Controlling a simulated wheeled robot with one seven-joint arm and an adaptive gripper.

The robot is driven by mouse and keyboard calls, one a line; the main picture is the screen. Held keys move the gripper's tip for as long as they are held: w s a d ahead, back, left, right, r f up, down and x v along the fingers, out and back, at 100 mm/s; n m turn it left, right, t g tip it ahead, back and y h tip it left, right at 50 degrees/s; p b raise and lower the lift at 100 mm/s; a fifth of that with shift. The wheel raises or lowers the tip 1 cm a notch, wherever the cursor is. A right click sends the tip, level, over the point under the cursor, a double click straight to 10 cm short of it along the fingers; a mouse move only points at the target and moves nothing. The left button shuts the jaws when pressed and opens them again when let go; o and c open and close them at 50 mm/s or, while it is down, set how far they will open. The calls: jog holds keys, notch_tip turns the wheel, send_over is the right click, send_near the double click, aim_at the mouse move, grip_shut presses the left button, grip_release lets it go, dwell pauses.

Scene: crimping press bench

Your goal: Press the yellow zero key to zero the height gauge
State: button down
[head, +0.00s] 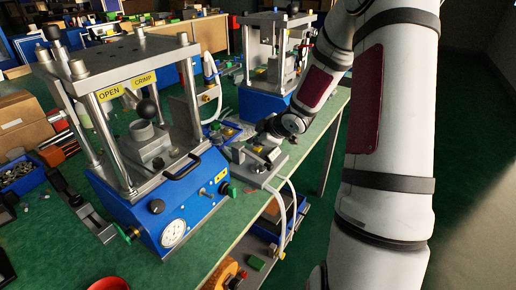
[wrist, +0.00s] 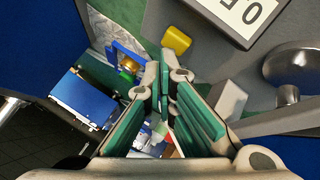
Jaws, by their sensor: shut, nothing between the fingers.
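The yellow zero key (wrist: 177,40) shows in the wrist view as a small rounded yellow block at the edge of the grey gauge body. The gauge's white display (wrist: 243,14) with large dark digits, partly cut off, lies right of the key. The height between tips and key is hard to tell. In the head view my gripper (head: 265,136) is small and dark, over a grey metal fixture (head: 258,176) on the bench; the key cannot be made out there.
A blue crimping press (head: 180,210) with steel posts and a dial stands left of my gripper. A second press (head: 272,95) stands behind. White hoses (head: 290,210) hang at the bench edge. A round metal post (wrist: 292,65) stands right of the fingers in the wrist view.

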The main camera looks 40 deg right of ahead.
aim_at(256, 149)
jog(key=shift+f, duration=0.15)
dwell(0.4)
jog(key=shift+f, duration=0.3)
dwell(0.4)
jog(key=shift+r+p, duration=0.3)
jog(key=shift+r, duration=0.05)
notch_tip(256, 149, up, 6)
jog(key=p, duration=0.6)
dwell(0.9)
